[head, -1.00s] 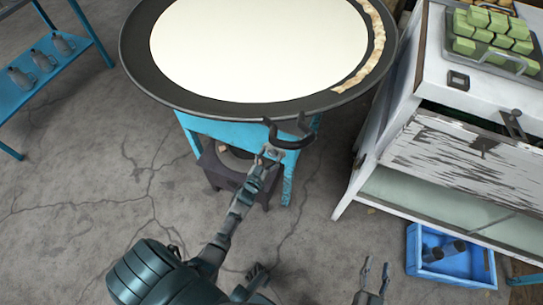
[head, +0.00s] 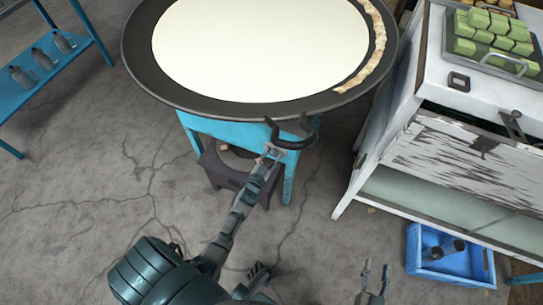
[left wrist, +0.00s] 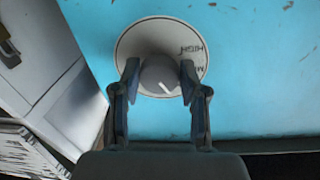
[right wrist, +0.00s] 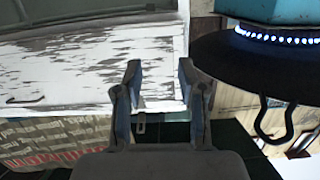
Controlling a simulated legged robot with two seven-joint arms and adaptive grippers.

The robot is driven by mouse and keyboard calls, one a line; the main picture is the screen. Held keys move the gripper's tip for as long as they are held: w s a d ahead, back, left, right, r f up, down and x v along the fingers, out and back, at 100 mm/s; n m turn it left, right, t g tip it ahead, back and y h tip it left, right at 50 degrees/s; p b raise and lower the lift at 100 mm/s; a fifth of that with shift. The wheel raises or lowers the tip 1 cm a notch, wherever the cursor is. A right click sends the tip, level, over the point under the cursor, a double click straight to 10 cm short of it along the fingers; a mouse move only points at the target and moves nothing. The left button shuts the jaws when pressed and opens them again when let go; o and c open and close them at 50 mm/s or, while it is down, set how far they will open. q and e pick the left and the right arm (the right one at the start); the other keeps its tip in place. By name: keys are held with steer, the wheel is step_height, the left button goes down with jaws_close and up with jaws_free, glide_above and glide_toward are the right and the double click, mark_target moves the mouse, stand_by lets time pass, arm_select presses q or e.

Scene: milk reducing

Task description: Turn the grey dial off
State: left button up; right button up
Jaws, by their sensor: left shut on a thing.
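The grey dial (left wrist: 158,74) sits on a round white plate (left wrist: 188,48) on a blue panel, in the left wrist view. A white mark on the dial points to the lower right. My left gripper (left wrist: 159,72) has its fingers on both sides of the dial, shut on it. In the head view my left gripper (head: 271,150) is at the front of the blue stand (head: 230,131), below the pan's rim; the dial is hidden there. My right gripper (head: 374,276) is open and empty at the bottom right.
A white cabinet (head: 440,165) and blue crate (head: 412,250) are at right.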

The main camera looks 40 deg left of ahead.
arm_select(q)
steer(key=shift+w+d+r+m, duration=0.1)
steer(key=shift+r+m, duration=0.25)
steer(key=shift+m, duration=1.55)
steer(key=shift+m+p, duration=0.3)
steer(key=shift+m, duration=0.5)
arm_select(e)
steer(key=shift+s+d+f+g+h, duration=0.1)
steer(key=shift+s+f+g+h, duration=0.05)
steer(key=shift+f+g, duration=0.2)
steer(key=shift+s+d+f+g+h, duration=0.1)
steer(key=shift+f+g+h, duration=0.05)
steer(key=shift+f+g, duration=0.15)
steer(key=shift+a, duration=0.1)
arm_select(q)
steer(key=o, duration=1.1)
steer(key=shift+o, duration=0.2)
steer(key=shift+d+f, duration=0.1)
arm_select(e)
steer(key=shift+d+f, duration=0.1)
steer(key=shift+d, duration=0.1)
steer(key=shift+s, duration=0.1)
